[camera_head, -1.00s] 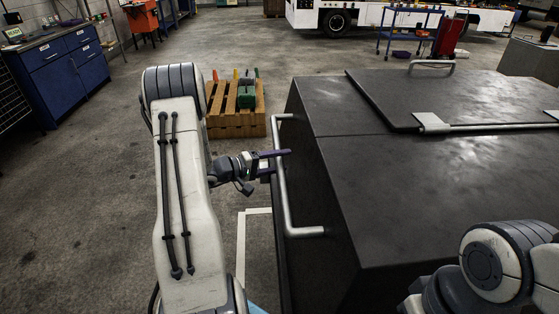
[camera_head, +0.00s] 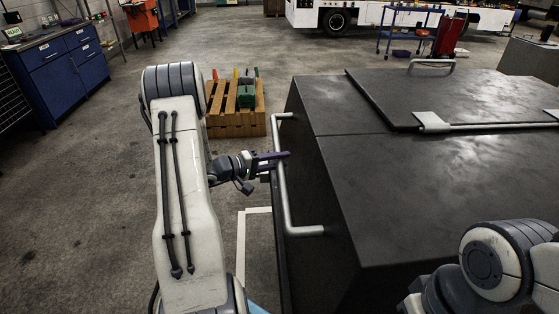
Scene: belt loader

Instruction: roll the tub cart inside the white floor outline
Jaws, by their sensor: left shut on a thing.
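The tub cart (camera_head: 450,180) is a large dark box with a lid, filling the right half of the view. A pale metal handle bar (camera_head: 289,215) runs along its left side. My left gripper (camera_head: 279,162) is at this bar, shut on it at about its middle. White floor outline (camera_head: 241,245) shows as a corner and a strip just left of the cart, below the handle. The rest of the outline is hidden by the cart and my left arm. My right arm shows at the lower right, but its gripper is out of view.
A wooden pallet (camera_head: 236,128) with small coloured items stands beyond the cart's left side. A blue cabinet (camera_head: 62,75) is at the far left. A blue trolley (camera_head: 408,35) and a white vehicle (camera_head: 360,18) stand at the back. The floor between is clear.

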